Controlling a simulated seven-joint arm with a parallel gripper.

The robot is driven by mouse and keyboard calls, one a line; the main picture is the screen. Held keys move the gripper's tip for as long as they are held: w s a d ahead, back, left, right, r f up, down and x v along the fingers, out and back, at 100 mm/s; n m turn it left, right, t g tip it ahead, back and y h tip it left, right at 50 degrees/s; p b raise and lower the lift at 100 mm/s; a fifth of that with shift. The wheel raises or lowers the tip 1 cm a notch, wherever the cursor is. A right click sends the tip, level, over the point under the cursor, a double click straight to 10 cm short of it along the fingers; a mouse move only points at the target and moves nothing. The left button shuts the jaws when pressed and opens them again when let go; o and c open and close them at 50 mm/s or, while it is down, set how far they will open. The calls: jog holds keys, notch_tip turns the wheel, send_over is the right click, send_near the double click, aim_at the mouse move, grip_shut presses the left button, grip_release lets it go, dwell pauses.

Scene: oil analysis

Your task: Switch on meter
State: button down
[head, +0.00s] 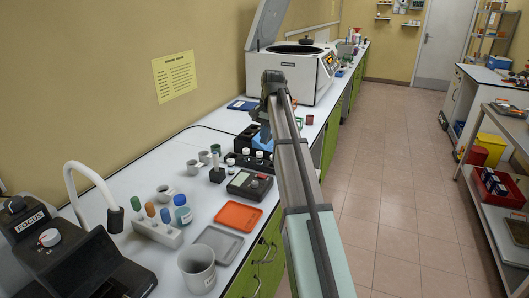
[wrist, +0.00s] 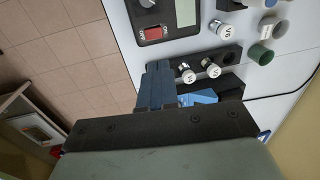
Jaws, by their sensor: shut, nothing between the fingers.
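The meter (head: 243,187) is a dark box with a pale screen, lying on the white bench in the head view. In the wrist view the meter (wrist: 140,14) is at the top, partly cut off by the frame edge. Its red switch (wrist: 154,34), with ON and OFF marks beside it, faces the gripper side. The switch position cannot be told. My gripper (wrist: 158,68) has blue fingers, shut and empty. It is apart from the switch, beside a black rack with capped vials. In the head view my gripper (head: 265,141) hangs beyond the meter.
A black rack (wrist: 230,54) holds vials near my fingers. An orange tray (head: 239,216), a grey tray (head: 218,243) and a white rack (head: 157,232) with coloured caps lie nearer. A large centrifuge (head: 290,72) with its lid up stands behind. Floor is free to the right.

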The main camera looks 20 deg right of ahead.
aim_at(260, 174)
jog(key=f, duration=0.4)
jog(key=w+a+f, duration=0.1)
jog(key=f, duration=0.9)
jog(key=shift+w+a, duration=0.15)
jog(key=shift+a+f, duration=0.1)
jog(key=shift+f, duration=0.1)
dwell(0.4)
jog(key=shift+s+d+r, duration=0.1)
jog(key=shift+s+d, duration=0.45)
jog(key=shift+r, duration=0.1)
notch_tip(260, 174, up, 14)
jog(key=s+d, duration=0.1)
jog(key=shift+s+d, duration=0.15)
jog(key=shift+d, duration=0.05)
dwell(0.5)
dwell(0.4)
